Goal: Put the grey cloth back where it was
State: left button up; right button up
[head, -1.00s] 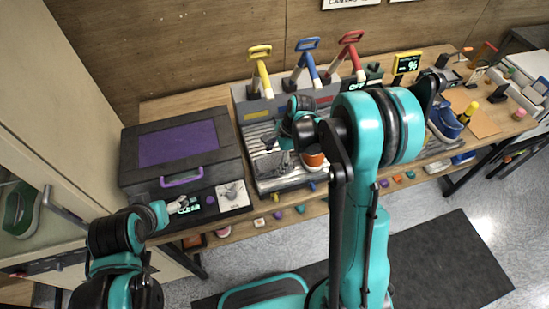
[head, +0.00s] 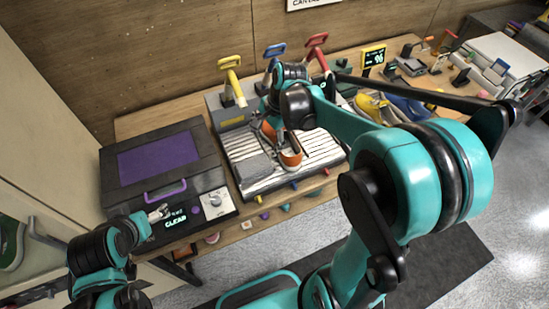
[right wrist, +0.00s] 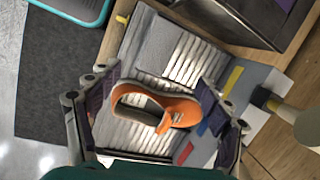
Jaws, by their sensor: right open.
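A flat grey piece that looks like the grey cloth (head: 255,167) lies on the left part of the ribbed tray (head: 317,146). It also shows in the right wrist view (right wrist: 152,43), above the orange shoe. The orange shoe (head: 291,157) sits on the tray to its right and also shows in the right wrist view (right wrist: 184,110). My right gripper (head: 277,134) is open above the tray. In the right wrist view its fingers (right wrist: 155,112) stand either side of the shoe; contact cannot be told. My left gripper (head: 160,213) is by the dark box's front panel, its jaws too small to judge.
A dark box (head: 203,153) with a purple lid panel stands left of the tray. Yellow (head: 229,65), blue (head: 272,52) and red (head: 317,42) handled tools stand behind the tray. Yellow (head: 374,108) and blue (head: 408,107) shoes are further right. A small display (head: 373,57) stands behind.

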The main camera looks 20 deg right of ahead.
jog(key=s+r+n+t+h, duration=0.1)
jog(key=s+r+n+t, duration=0.1)
jog(key=s+n, duration=0.5)
jog(key=s+r+n+t+h, duration=0.1)
jog(key=s+r+n+t, duration=0.1)
jog(key=s+n, duration=0.5)
jog(key=shift+a+r+n+t+h, duration=0.3)
jog(key=shift+n+t+h, duration=0.1)
jog(key=shift+t, duration=0.4)
jog(key=shift+s, duration=0.1)
jog(key=shift+f, duration=0.1)
notch_tip(320, 180, down, 12)
jog(key=b, duration=1.1)
jog(key=shift+r+b, duration=0.25)
jog(key=shift+b, duration=0.05)
